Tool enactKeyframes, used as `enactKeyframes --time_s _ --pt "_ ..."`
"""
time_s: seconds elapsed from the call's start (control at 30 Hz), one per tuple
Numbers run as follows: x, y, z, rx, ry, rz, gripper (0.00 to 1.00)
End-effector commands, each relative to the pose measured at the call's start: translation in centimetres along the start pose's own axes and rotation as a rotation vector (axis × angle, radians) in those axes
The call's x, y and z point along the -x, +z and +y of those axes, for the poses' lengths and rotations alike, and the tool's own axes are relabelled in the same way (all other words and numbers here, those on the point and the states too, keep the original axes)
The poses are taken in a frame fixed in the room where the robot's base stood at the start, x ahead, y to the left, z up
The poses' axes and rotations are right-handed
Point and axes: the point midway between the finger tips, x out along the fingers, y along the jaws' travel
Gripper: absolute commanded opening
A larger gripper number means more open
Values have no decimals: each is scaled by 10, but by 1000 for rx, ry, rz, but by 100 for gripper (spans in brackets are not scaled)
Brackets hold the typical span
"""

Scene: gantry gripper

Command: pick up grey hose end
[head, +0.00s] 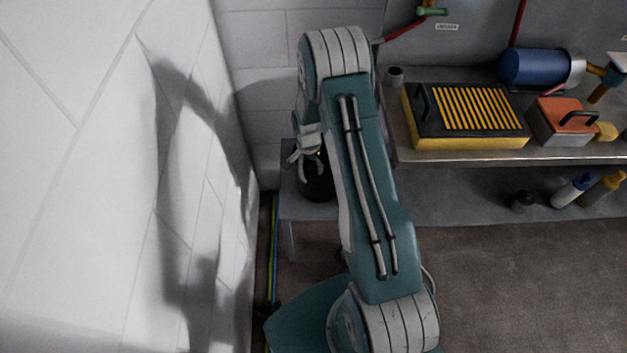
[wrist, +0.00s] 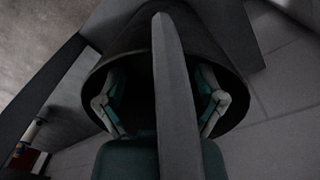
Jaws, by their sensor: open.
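My gripper (head: 308,160) hangs at the left, beside my arm and above a dark round container. Its pale fingers are spread apart in the wrist view (wrist: 162,100). The dark container (head: 318,188) sits on a small grey table; its wide rim fills the middle of the wrist view (wrist: 228,55). A long grey tapering bar (wrist: 175,80) runs up the middle of the wrist view, between the fingers. I cannot tell if this bar is the grey hose end or if anything touches it. No hose end can be made out clearly in the head view.
The small grey table (head: 300,212) stands close to the white wall (head: 100,180) at left. A workbench (head: 450,158) to the right holds a yellow-black case (head: 465,140), a red-lidded box (head: 560,135) and a blue cylinder (head: 535,67). Open floor (head: 530,290) lies at lower right.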

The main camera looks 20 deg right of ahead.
Motion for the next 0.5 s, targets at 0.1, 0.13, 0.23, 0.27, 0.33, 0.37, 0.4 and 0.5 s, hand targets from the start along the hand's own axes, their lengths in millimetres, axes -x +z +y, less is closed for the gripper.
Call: enactKeyframes --time_s 0.1,0.13,0.23,0.27,0.33,0.37,0.4,0.5 --pt "-21 1 1 0 3 -2 88" --pt "-24 0 0 0 2 -1 88" --pt "-32 0 0 0 0 0 88" --pt "-33 0 0 0 0 0 88" --pt "-39 -1 0 0 1 -1 88" --pt "-43 -1 0 0 2 -1 88" --pt "-49 -2 -1 0 2 -2 88" --pt "-65 -4 -2 0 2 -1 88"
